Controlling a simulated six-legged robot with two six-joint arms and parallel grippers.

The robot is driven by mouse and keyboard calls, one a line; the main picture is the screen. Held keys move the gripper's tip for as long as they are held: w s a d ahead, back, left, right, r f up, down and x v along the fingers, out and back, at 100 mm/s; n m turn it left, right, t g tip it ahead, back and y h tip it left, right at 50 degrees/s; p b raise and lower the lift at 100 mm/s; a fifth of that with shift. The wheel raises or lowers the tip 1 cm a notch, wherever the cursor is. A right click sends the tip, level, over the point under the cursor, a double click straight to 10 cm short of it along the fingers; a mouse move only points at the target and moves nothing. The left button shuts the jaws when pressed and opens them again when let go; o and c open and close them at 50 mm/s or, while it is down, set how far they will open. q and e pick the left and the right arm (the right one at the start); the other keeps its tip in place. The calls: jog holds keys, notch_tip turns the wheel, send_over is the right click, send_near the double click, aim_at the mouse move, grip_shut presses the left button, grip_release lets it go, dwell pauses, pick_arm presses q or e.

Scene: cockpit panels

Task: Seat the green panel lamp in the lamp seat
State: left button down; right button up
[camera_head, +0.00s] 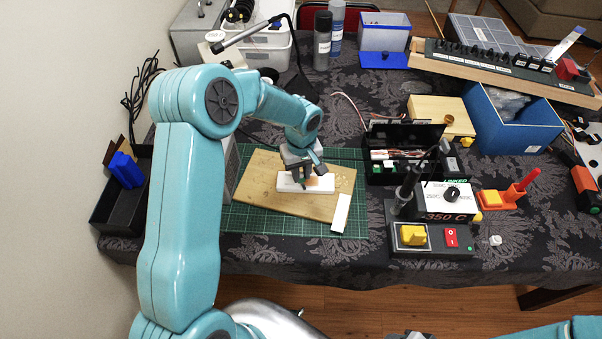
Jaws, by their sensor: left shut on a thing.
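My left gripper (304,178) points down over a long white block (288,182) with dark markings, lying on a wooden board (257,198). It is shut on a small dark thing at the block, which I take to be the green panel lamp; the fingers hide most of it and its green colour is not clear. I cannot tell whether the lamp touches the block or is in a hole in it. I cannot pick out the lamp seat for certain. Of my right arm, only a teal part at the bottom right and a dark part at the bottom edge show.
A green cutting mat (240,219) lies under the board, with a white strip (341,213) at its right. A soldering station (437,205) and an open black box (401,172) stand to the right. A blue box (511,122) and a switch panel (490,62) are behind.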

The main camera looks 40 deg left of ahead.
pick_arm(q)
notch_tip(320, 180, up, 19)
jog(key=n+b, duration=0.4)
jog(key=n, duration=0.8)
send_over(303, 173)
notch_tip(303, 173, down, 6)
notch_tip(303, 173, down, 5)
jog(key=s+a+n+b, duration=0.1)
jog(key=a+b, duration=0.1)
jog(key=shift+s+a+f+n+b, duration=0.15)
jog(key=shift+s+a+n+b, duration=0.15)
jog(key=shift+s+b, duration=0.1)
jog(key=shift+f, duration=0.1)
jog(key=shift+f+b, duration=2.2)
jog(key=shift+f, duration=0.6)
